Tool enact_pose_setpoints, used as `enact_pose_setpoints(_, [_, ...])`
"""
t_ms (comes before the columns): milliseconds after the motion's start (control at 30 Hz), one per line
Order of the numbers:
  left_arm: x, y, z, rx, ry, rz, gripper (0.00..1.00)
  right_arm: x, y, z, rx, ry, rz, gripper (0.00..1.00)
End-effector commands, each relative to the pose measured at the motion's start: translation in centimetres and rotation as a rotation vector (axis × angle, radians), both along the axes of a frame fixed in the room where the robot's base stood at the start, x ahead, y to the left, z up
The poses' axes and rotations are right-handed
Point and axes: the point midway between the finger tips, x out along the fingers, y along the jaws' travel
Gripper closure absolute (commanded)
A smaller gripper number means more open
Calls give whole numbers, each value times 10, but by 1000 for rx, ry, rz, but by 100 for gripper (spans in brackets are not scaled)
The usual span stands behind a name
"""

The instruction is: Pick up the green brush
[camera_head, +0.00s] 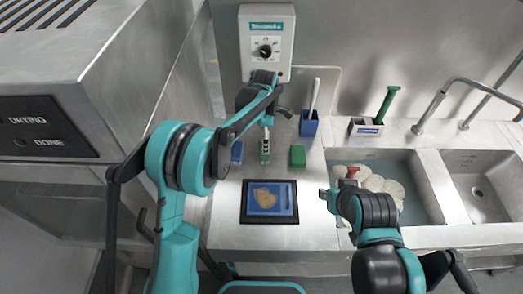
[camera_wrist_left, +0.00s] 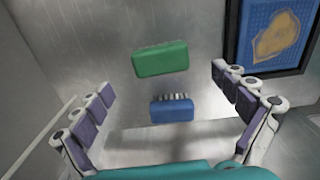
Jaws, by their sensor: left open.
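A green brush (camera_wrist_left: 160,60), a block with short bristles along its upper edge, lies on the steel counter in the left wrist view. A blue brush (camera_wrist_left: 172,110) with pale bristles lies below it there. My left gripper (camera_wrist_left: 165,105) is open, with its fingers spread to either side of the brushes and touching neither. In the head view my left gripper (camera_head: 266,122) is over the back of the counter, near a green brush (camera_head: 265,156) and a blue one (camera_head: 237,152).
A dark-framed tray (camera_head: 247,217) holds a tan pile on blue. A blue holder (camera_head: 309,127) with a white handle and a pale holder (camera_head: 366,127) with a green-handled tool stand behind. Sinks (camera_head: 480,195) lie right. A grey machine (camera_head: 70,60) stands left.

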Motion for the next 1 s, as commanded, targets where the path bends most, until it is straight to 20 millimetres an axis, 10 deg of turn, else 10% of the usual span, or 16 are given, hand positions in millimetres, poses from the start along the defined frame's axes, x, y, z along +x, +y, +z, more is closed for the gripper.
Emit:
enact_pose_setpoints(700, [-1, 0, -63, -1, -2, -2, 3, 0, 0, -23, 0, 0, 0, 71])
enact_pose_setpoints(900, [-1, 0, -63, -1, -2, -2, 53, 0, 0, -23, 0, 0, 0, 71])
enact_pose_setpoints(1000, [-1, 0, -63, -1, -2, -2, 57, 0, 0, -23, 0, 0, 0, 71])
